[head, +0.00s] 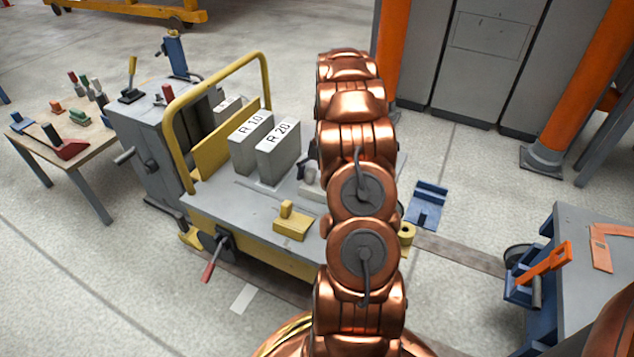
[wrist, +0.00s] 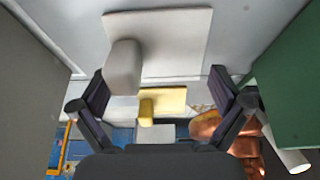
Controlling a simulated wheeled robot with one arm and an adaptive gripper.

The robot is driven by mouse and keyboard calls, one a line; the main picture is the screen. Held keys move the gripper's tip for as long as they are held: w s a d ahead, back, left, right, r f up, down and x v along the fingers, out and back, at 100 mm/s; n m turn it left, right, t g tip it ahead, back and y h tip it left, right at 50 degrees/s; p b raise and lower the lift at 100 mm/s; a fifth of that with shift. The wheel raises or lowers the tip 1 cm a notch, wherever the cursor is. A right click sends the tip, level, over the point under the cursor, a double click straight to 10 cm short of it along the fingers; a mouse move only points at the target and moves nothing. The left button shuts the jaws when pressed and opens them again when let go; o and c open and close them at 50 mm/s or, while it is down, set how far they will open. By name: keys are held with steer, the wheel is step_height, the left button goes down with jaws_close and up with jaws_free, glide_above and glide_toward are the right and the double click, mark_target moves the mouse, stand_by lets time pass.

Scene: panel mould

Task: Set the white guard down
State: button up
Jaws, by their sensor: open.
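The white guard (wrist: 178,42) is a flat pale plate with a rounded upright grip. In the wrist view it lies against a grey surface. My gripper (wrist: 158,84) is open, one finger on each side of the grip's end. The grip is nearer the left finger, and I cannot tell whether they touch. In the head view a small pale part of the guard (head: 312,194) shows on the grey deck of the yellow cart (head: 232,206), beside my arm. My arm hides the rest of it and most of the gripper.
A yellow block with a grip (head: 292,222) sits on the deck's front. A yellow rail (head: 176,140) rises at left. A blue bracket (head: 427,205) lies beyond the cart.

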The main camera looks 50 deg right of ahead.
steer(key=p+v, duration=0.4)
steer(key=v, duration=0.8)
steer(key=s+a+r+m+g+h, duration=0.1)
steer(key=s+a+r+m, duration=0.15)
steer(key=a, duration=0.65)
steer(key=s+a+r+m, duration=0.1)
steer(key=a+r+m, duration=0.3)
steer(key=a, duration=0.4)
steer(key=s+a+r+m+g+h, duration=0.1)
steer(key=s+a+r+m, duration=0.2)
steer(key=a, duration=0.6)
steer(key=s+a+m+h, duration=0.1)
steer(key=s+a+m, duration=0.4)
steer(key=s, duration=0.5)
steer(key=s+a+m+h, duration=0.1)
steer(key=s+a+m, duration=0.5)
steer(key=s+a, duration=0.3)
steer(key=s, duration=0.2)
steer(key=shift+s+g, duration=0.25)
steer(key=shift+g, duration=0.05)
steer(key=shift+f+m, duration=0.15)
steer(key=shift+m, duration=0.1)
step_height(320, 180, up, 39)
steer(key=w+t+p, duration=0.1)
steer(key=t+p, duration=0.1)
steer(key=p, duration=3.5)
steer(key=shift+w+d, duration=0.2)
steer(key=shift+w, duration=0.1)
